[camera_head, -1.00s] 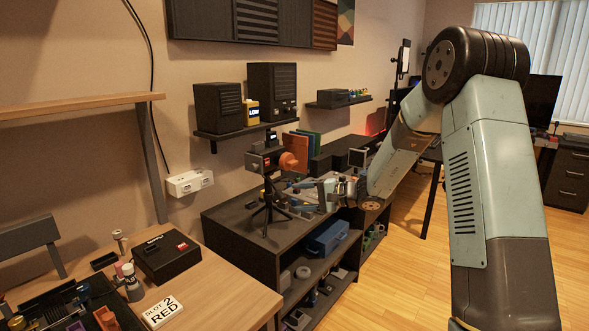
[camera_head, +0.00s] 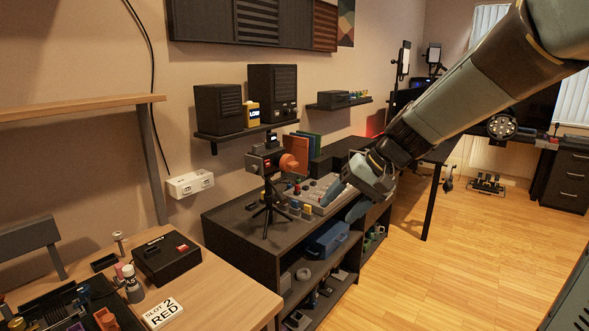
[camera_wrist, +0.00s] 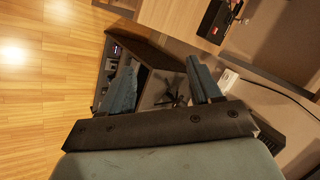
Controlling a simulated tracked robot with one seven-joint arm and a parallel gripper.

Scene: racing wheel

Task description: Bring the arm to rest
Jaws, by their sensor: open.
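My gripper (camera_head: 350,200) is at the end of my arm in the head view, in front of the dark shelf unit (camera_head: 232,228) and near its right end. My arm reaches in from the upper right. In the wrist view my gripper (camera_wrist: 160,85) shows two blue-grey fingers spread wide apart, with nothing held between them. The shelf unit also shows beyond the fingers in the wrist view, tilted.
A camera-like device on a tripod (camera_head: 268,200) stands on the shelf unit. A wooden desk (camera_head: 222,283) with a black box (camera_head: 167,258) and a "SLOT 2 RED" card (camera_head: 162,312) is at front left. Wooden floor (camera_head: 455,255) is open at right. A racing wheel (camera_head: 502,127) is farther back.

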